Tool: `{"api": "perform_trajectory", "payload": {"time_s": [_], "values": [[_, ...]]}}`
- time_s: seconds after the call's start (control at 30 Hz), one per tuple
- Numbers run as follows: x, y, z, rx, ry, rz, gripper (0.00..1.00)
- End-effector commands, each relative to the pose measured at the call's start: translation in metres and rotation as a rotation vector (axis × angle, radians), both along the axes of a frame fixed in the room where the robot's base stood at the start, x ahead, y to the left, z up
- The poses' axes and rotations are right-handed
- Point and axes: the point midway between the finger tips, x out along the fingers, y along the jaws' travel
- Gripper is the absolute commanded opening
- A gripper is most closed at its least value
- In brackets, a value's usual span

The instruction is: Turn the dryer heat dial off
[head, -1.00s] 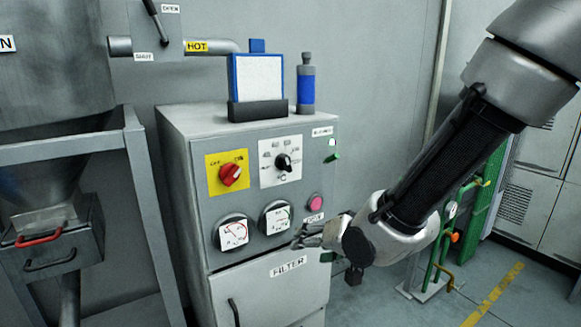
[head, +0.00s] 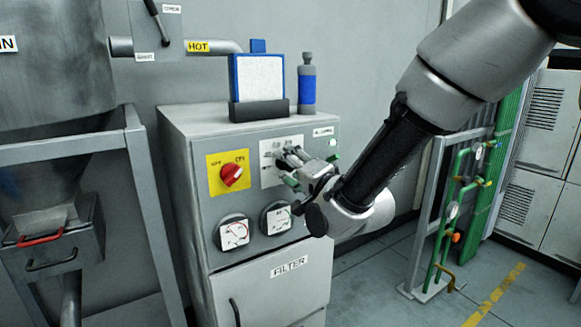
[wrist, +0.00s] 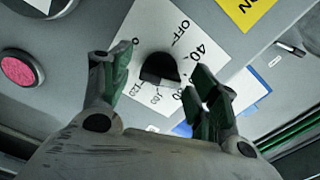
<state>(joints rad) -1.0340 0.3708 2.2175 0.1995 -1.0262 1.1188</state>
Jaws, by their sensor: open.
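The heat dial is a black knob (wrist: 160,70) on a white plate (wrist: 185,40) marked OFF, 40 and higher numbers, seen in the wrist view. My gripper (head: 287,158) is open in front of the plate. In the wrist view its two green-padded fingers (wrist: 163,82) stand either side of the knob, apart from each other. I cannot tell whether they touch it.
A red switch (head: 231,174) on a yellow plate is left of the dial. Two gauges (head: 233,232) sit below. A pink button (wrist: 18,70) shows in the wrist view. A blue-framed box (head: 257,78) and a blue bottle (head: 307,88) stand on top of the cabinet.

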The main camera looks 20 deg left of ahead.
Motion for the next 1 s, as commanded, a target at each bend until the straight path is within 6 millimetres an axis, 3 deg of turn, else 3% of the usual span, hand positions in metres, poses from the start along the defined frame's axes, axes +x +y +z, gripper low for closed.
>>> {"api": "perform_trajectory", "payload": {"time_s": [0.27,0.53,1.0], "values": [[0.0017,0.0021,0.0001,-0.001,-0.001,0.0,0.61],[0.0015,0.002,0.0001,-0.001,-0.001,0.0,0.15],[0.0014,0.0018,-0.0004,-0.066,-0.075,0.001,0.15]]}}
